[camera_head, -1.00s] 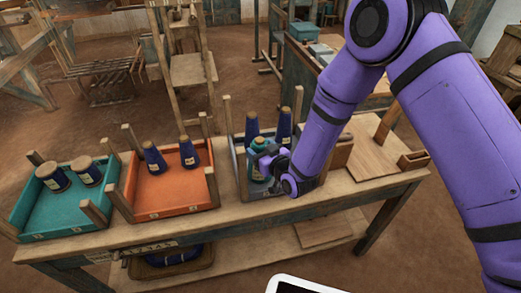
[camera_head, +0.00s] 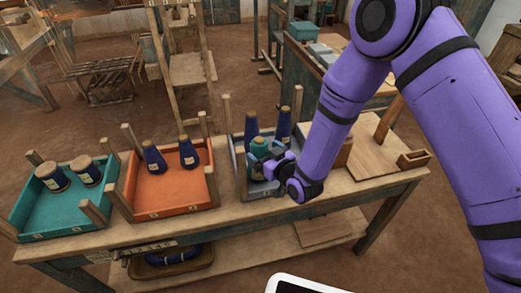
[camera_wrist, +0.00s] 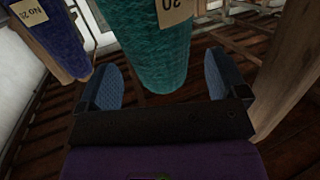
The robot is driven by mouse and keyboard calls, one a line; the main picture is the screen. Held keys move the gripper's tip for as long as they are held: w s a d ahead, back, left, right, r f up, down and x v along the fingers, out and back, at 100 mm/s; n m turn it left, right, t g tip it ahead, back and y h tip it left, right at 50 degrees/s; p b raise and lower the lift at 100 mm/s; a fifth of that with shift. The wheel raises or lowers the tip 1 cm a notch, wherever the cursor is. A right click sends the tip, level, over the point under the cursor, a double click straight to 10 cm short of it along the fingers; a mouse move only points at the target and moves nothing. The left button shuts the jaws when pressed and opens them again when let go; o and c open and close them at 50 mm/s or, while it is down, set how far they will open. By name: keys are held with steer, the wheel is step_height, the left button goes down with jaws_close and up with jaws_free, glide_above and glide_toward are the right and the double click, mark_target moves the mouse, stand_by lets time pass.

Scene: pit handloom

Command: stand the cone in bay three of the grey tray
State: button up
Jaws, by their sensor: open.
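The teal cone (camera_head: 259,147) stands upright in the grey tray (camera_head: 239,174), at its front. It also shows in the wrist view (camera_wrist: 160,40), with a paper label at the top of the picture. My gripper (camera_head: 264,167) is at the tray's front, low beside the teal cone. In the wrist view my gripper (camera_wrist: 163,84) is open, with the cone's lower end between or just beyond its two blue fingers. A gap shows on each side. The tray's bay markings are hidden or too small to read.
Two dark blue cones (camera_head: 251,128) and (camera_head: 284,124) stand behind in the grey tray; one blue cone (camera_wrist: 48,35) is close at left in the wrist view. Wooden corner posts rise from the tray. An orange tray (camera_head: 170,190) and a teal tray (camera_head: 62,215) stand left.

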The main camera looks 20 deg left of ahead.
steer(key=v, duration=0.9)
steer(key=shift+d, duration=0.2)
steer(key=shift+r, duration=0.1)
